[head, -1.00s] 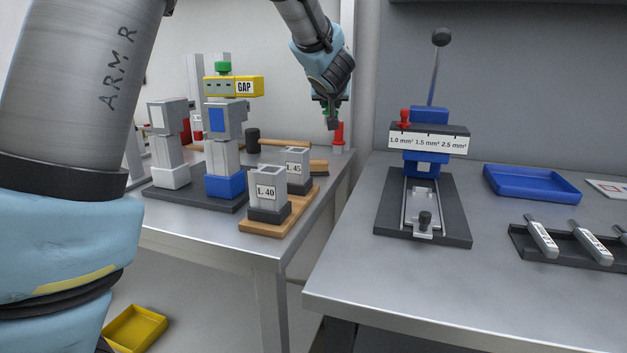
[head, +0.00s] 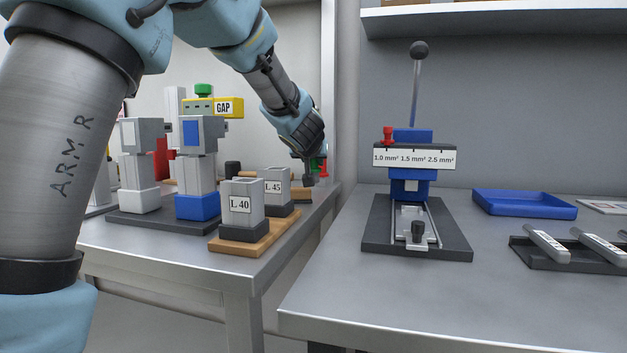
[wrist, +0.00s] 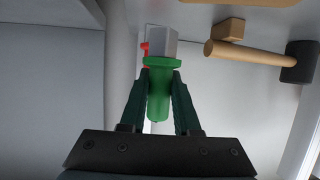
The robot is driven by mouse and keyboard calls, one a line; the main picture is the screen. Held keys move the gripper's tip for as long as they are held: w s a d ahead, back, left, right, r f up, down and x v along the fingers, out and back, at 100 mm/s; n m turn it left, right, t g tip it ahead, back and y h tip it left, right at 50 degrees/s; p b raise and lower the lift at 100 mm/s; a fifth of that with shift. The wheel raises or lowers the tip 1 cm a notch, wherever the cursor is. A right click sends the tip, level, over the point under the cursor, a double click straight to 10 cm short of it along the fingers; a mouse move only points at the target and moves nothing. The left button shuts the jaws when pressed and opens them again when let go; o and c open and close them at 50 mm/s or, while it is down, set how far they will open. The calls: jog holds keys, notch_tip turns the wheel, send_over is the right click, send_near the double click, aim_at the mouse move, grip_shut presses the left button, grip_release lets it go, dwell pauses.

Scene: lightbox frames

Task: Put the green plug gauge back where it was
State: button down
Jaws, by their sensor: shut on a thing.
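My gripper (wrist: 162,74) is shut on the green plug gauge (wrist: 159,92), with one finger on each side of its green handle. The gauge's green collar and squared silver end extend beyond the fingertips in the wrist view. In the head view my gripper (head: 311,172) is low at the far right corner of the left table, and only a bit of green shows there.
A wooden mallet (wrist: 250,54) lies near the gripper. The L 40 block (head: 240,205) and L 45 block (head: 273,188) stand on a wooden base in front. The yellow GAP fixture (head: 228,107) is left. A lever press (head: 415,180) stands on the right table.

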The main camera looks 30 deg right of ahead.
notch_tip(320, 180, down, 3)
jog(key=shift+r+b, duration=0.15)
jog(key=shift+b, duration=0.6)
jog(key=shift+r, duration=0.15)
jog(key=c, duration=1.1)
grip_release()
jog(key=shift+f, duration=0.25)
jog(key=o, duration=0.5)
jog(key=shift+c, duration=0.2)
jog(key=shift+r, duration=0.1)
